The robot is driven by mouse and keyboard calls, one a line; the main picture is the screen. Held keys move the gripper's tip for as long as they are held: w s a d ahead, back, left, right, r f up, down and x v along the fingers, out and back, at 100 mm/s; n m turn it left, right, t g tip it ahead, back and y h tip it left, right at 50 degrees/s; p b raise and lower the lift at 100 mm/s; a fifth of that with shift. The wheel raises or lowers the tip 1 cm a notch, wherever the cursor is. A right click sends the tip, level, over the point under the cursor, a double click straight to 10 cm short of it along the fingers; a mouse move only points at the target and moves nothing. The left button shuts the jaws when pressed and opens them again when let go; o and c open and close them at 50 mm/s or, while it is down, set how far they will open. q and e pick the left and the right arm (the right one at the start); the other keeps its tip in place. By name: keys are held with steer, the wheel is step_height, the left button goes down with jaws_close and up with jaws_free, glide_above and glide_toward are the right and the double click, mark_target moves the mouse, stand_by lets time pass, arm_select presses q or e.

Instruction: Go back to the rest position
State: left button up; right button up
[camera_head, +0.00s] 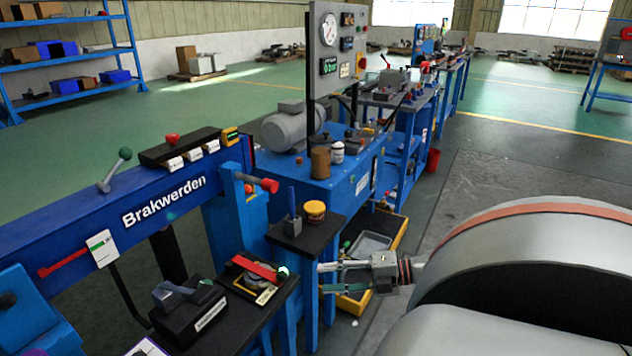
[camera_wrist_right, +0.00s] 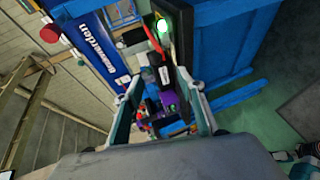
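My right gripper (camera_head: 323,278) is in the lower middle of the head view, pointing left beside the small black-topped blue stand. Its two fingers are apart, with nothing between them. In the right wrist view the open fingers (camera_wrist_right: 162,103) frame only background beyond them. The gripper is right of a black plate with a red bar (camera_head: 256,268) and a lit green-white lamp (camera_head: 284,270); I see a gap between them. The lamp also shows in the right wrist view (camera_wrist_right: 163,26). My left gripper is not in view.
The blue "Brakwerden" beam (camera_head: 160,205) and a black-topped bench (camera_head: 235,325) stand at left. A blue pump bench (camera_head: 345,185) with a gauge panel (camera_head: 330,60) is behind. A yellow-edged tray (camera_head: 392,232) sits low behind the gripper. Open floor (camera_head: 490,185) lies to the right.

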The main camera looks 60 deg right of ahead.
steer(key=shift+s+d+r, duration=0.1)
steer(key=shift+s+d, duration=0.05)
steer(key=shift+s, duration=0.1)
stand_by(0.4)
arm_select(q)
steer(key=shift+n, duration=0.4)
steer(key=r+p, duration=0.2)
steer(key=p, duration=0.3)
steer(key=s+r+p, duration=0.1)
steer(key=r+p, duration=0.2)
steer(key=p, duration=0.3)
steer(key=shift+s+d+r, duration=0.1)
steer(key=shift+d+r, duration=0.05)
arm_select(e)
steer(key=s+a+f+m+g+h, duration=0.1)
steer(key=s+a+f+m, duration=0.1)
steer(key=a+m, duration=0.4)
steer(key=s+a+f+m+g+h, duration=0.1)
steer(key=s+a+m, duration=0.3)
steer(key=a, duration=1.2)
steer(key=s+a+f+m+g+h, duration=0.1)
steer(key=s+a+f+m, duration=0.3)
steer(key=a+m, duration=0.4)
steer(key=a+h, duration=0.1)
steer(key=a, duration=0.3)
steer(key=shift+h, duration=0.3)
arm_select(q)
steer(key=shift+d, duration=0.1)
arm_select(e)
steer(key=shift+d, duration=0.1)
